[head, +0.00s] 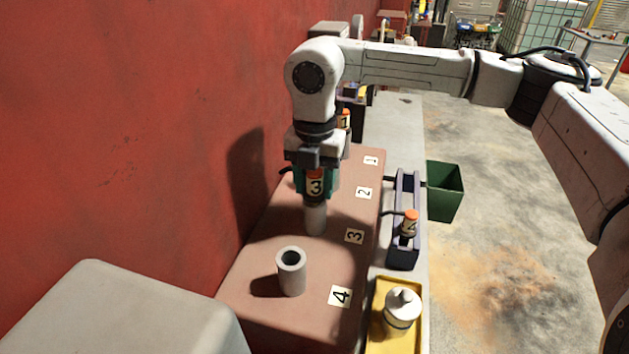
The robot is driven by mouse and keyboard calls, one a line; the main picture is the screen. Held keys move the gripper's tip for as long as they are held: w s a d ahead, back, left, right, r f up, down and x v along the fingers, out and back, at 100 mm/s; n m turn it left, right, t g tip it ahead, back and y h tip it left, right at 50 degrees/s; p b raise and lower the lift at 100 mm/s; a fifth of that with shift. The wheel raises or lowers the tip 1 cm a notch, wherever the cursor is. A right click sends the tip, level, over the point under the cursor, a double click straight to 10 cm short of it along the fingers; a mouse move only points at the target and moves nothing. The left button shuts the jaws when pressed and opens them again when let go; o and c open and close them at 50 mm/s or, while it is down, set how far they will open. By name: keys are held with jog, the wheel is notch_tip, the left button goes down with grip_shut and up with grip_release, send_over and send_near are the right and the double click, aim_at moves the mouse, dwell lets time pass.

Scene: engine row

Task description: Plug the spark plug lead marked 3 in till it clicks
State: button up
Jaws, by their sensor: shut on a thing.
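My gripper (316,188), with teal fingers, points down and is shut on the orange spark plug lead marked 3 (315,182). The lead is upright, directly above a grey tube (315,220) in the row beside label 3 (354,236). The lead's lower end meets the tube's top in this view. The tube's mouth is hidden, and I cannot tell how far in the lead sits. A second grey tube (291,270), beside label 4 (340,296), stands open and empty in front.
The orange lead marked 4 (409,224) stands in a dark rack (404,257) at right. A yellow tray (378,338) holds a white bottle (402,306). The lead marked 1 (345,119) shows behind my arm. A red wall (130,130) borders the left; a green bin (445,190) stands right.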

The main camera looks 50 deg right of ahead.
jog(key=shift+f+b, duration=0.45)
jog(key=shift+f, duration=0.05)
jog(key=o, duration=1.1)
jog(key=shift+o, duration=0.2)
jog(key=shift+r, duration=0.1)
notch_tip(320, 180, up, 11)
jog(key=shift+f+b, duration=0.15)
jog(key=shift+b, duration=0.4)
jog(key=shift+f, duration=0.1)
